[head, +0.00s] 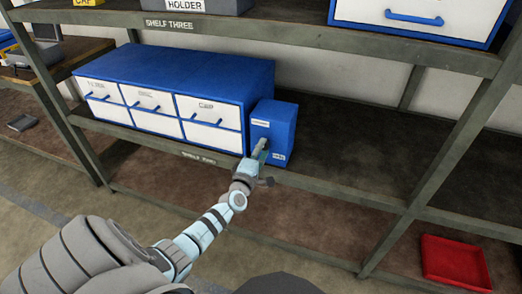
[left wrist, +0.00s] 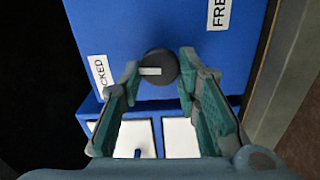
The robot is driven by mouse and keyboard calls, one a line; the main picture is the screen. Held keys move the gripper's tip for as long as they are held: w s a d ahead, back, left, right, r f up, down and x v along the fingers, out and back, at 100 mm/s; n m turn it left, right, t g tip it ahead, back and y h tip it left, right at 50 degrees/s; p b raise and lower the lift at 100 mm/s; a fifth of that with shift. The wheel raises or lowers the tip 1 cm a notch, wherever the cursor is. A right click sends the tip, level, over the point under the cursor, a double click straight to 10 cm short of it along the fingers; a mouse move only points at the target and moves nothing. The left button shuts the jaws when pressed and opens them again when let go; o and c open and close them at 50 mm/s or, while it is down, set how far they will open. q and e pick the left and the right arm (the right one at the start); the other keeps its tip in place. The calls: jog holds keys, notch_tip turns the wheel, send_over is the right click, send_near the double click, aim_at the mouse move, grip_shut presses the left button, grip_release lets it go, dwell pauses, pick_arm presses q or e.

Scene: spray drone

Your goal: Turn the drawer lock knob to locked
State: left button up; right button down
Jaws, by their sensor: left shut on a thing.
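The drawer lock knob (left wrist: 158,67) is a dark round knob on the front of a blue lock box (head: 275,130), at the right end of the blue drawer cabinet. A white mark on the knob points left in the left wrist view, toward the white LOCKED label (left wrist: 100,76), which is partly covered. The FREE label (left wrist: 220,12) is at the upper right there, cut off by the frame. My left gripper (head: 262,148) is at the box front, shut on the knob with a finger on either side (left wrist: 158,64). My arm hides the knob in the head view. My right gripper is out of view.
The blue cabinet (head: 185,68) with white drawers and blue handles stands left of the box on a metal shelf (head: 330,185). The shelf is clear to the right. Another shelf (head: 300,32) runs above. A red tray (head: 455,263) lies lower right.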

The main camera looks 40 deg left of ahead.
pick_arm(q)
jog(key=shift+f+n, duration=0.15)
jog(key=shift+n, duration=0.35)
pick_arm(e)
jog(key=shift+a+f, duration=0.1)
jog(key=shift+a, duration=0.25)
pick_arm(q)
jog(key=o, duration=1.1)
jog(key=shift+o, duration=0.3)
jog(key=v, duration=1.2)
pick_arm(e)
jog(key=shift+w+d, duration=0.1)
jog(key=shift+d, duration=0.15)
